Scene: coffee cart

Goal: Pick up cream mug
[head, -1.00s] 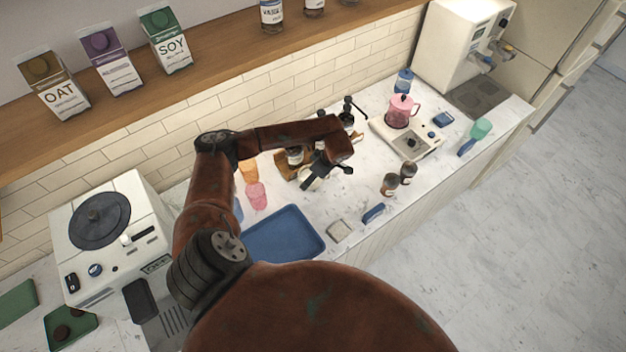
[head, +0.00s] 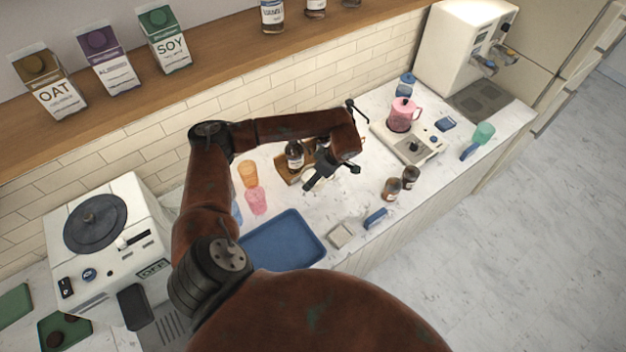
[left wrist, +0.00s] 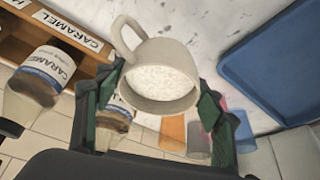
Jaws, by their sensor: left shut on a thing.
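The cream mug (left wrist: 160,78) is between the two fingers of my left gripper (left wrist: 155,98) in the left wrist view. The fingers are shut on it, one on each side. Its loop handle points to the upper left, and its mouth faces the camera, showing a pale speckled inside. In the head view my left gripper (head: 325,172) is over the counter by the wooden bottle rack (head: 284,170); the mug is mostly hidden there. My right gripper is not in view.
Orange (head: 248,174) and pink (head: 256,201) cups and a blue tray (head: 282,240) are left of the gripper. Two brown jars (head: 391,189) and a scale with a pink pitcher (head: 403,115) stand to the right. Caramel bottles (left wrist: 42,78) are close by in the wrist view.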

